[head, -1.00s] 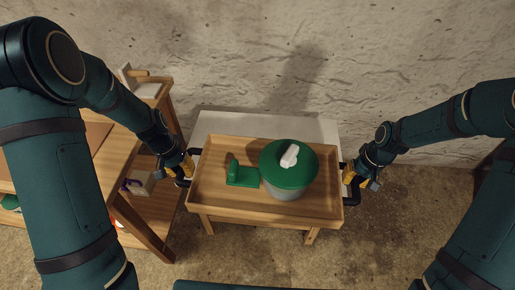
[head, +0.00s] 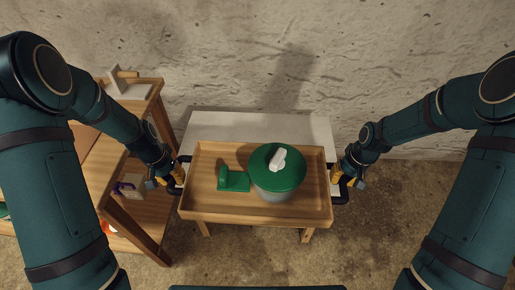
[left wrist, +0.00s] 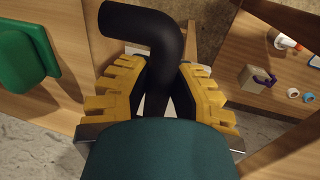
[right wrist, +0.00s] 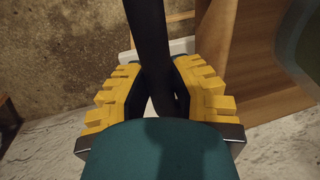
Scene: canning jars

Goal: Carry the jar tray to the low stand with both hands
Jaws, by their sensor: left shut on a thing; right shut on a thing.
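The wooden jar tray (head: 230,207) is in the middle of the head view, held over the low stand (head: 258,125), whose pale top shows behind it. On the tray are a grey pot with a green lid (head: 278,172) and a green L-shaped piece (head: 233,180). My left gripper (head: 172,176) is shut on the tray's black left handle, which shows between its yellow fingers in the left wrist view (left wrist: 160,60). My right gripper (head: 342,178) is shut on the black right handle, seen in the right wrist view (right wrist: 150,50). Whether the tray touches the stand is hidden.
A wooden shelf unit (head: 137,226) stands close to my left gripper, with a small beige box (head: 133,187) on its lower shelf. A rough pale wall (head: 400,60) is behind the stand. Bare floor (head: 370,240) lies at the right.

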